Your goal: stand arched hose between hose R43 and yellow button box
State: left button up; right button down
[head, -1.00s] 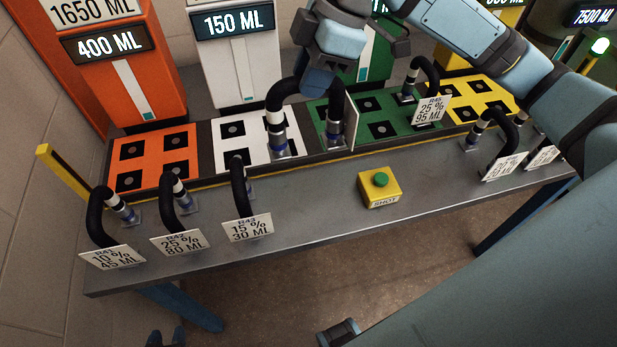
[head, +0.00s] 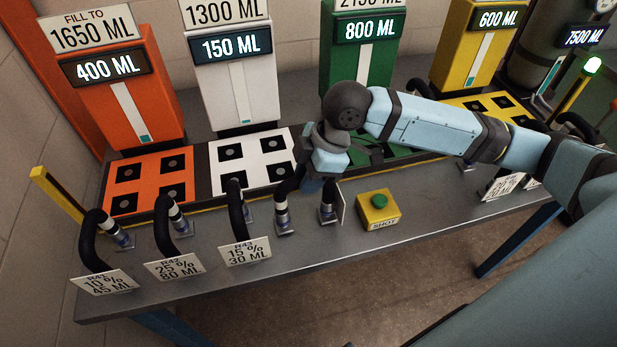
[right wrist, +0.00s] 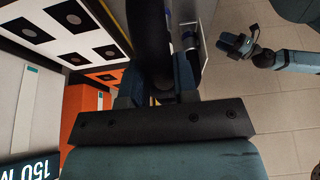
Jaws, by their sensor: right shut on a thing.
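The arched black hose (head: 282,197) is upright in my right gripper (head: 313,180), which is shut on the top of its arch. Its two ends are low over the grey table, between hose R43 (head: 236,204) and the yellow button box (head: 377,211). I cannot tell if the ends touch the table. The hose's white tag shows edge-on, facing the box. In the right wrist view the hose (right wrist: 150,45) runs between the fingers. My left gripper (right wrist: 240,45) shows in the right wrist view, far from the hose; its jaw state is unclear.
Hoses R41 (head: 90,235) and R42 (head: 164,232) stand at left. Orange (head: 148,182) and white (head: 250,160) pads lie behind, before dispensers. My right arm covers part of the green pad (head: 398,152). More hoses stand at right.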

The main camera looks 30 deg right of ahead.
jog(key=shift+f, duration=0.5)
jog(key=c, duration=0.9)
grip_release()
jog(key=v, duration=1.2)
jog(key=shift+d, duration=0.1)
